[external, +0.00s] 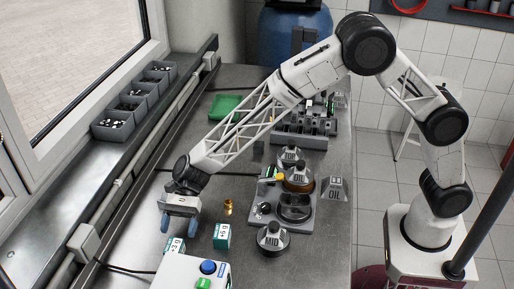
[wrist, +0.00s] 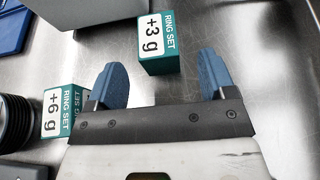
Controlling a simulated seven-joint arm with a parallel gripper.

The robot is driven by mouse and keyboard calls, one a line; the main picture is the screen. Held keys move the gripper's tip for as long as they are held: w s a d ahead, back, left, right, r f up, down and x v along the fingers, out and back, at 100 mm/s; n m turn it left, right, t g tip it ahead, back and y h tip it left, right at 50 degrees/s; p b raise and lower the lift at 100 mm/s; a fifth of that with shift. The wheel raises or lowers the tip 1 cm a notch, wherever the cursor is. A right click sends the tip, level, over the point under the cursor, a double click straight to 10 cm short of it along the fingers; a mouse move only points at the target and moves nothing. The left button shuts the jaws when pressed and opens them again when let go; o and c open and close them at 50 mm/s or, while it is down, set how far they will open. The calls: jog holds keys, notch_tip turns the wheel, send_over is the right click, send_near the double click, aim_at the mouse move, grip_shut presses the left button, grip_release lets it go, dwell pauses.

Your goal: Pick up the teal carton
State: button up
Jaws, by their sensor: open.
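Two teal-and-white ring set cartons stand on the metal bench. The one marked +3 g (external: 174,246) is below my gripper (external: 179,223) in the external view. In the wrist view this +3 g carton (wrist: 158,45) lies just ahead of the gap between my blue fingertips (wrist: 161,76), apart from them. The one marked +6 g (external: 222,237) stands to the right in the external view. In the wrist view the +6 g carton (wrist: 60,112) is at the left, partly hidden by my left finger. My gripper is open with nothing between its fingers.
A white control box (external: 190,275) with a blue knob and green button stands close to the cartons. A brass part (external: 228,206), a MID piston (external: 272,239) and a grey fixture (external: 285,205) are to the right. Grey parts bins (external: 114,128) line the window side.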

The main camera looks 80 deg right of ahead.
aim_at(174, 248)
jog(key=shift+a+f, duration=0.2)
jog(key=shift+a, duration=0.3)
jog(key=shift+x, duration=2.55)
jog(key=shift+s+r, duration=0.1)
jog(key=shift+s, duration=0.05)
jog(key=c, duration=1)
jog(key=shift+r, duration=5)
